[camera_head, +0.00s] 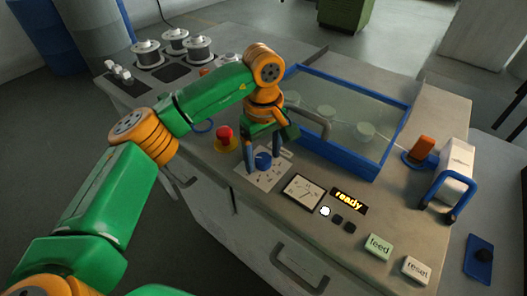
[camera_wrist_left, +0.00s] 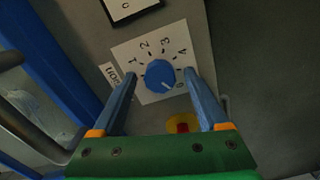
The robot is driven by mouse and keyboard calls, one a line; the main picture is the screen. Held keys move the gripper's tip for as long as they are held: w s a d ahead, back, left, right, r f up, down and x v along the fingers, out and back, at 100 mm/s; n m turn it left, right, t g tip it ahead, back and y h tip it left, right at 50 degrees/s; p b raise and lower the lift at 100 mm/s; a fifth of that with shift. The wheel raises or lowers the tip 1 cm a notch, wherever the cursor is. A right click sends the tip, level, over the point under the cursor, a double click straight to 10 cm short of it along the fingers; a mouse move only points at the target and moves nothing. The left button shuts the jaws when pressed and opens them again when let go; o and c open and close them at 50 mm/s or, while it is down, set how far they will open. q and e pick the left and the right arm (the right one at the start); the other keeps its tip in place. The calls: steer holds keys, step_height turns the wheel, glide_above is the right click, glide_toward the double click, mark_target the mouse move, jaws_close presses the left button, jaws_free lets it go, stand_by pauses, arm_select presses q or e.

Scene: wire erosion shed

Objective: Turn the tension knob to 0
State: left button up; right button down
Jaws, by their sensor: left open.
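The tension knob is a round blue knob (camera_head: 263,161) on a white dial plate (camera_head: 254,181) on the machine's top. In the left wrist view the knob (camera_wrist_left: 158,72) has a white pointer line aimed to the lower right, towards a small numeral that I cannot read for sure. The numerals 1, 2, 3 and 4 run around its far side on the plate (camera_wrist_left: 120,52). My left gripper (camera_head: 262,166) is open, with one finger on either side of the knob. In the wrist view gaps show between these fingers (camera_wrist_left: 160,76) and the knob. My right gripper is out of view.
A red emergency button (camera_head: 224,132) stands left of the dial. A gauge (camera_head: 303,190), a lit "ready" display (camera_head: 349,201), and feed (camera_head: 379,246) and reset (camera_head: 416,270) buttons lie to the right. A blue-rimmed tank (camera_head: 347,166) with a grey pipe stands behind.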

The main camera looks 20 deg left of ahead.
arm_select(q)
steer(key=shift+w+f, duration=0.1)
jaws_close()
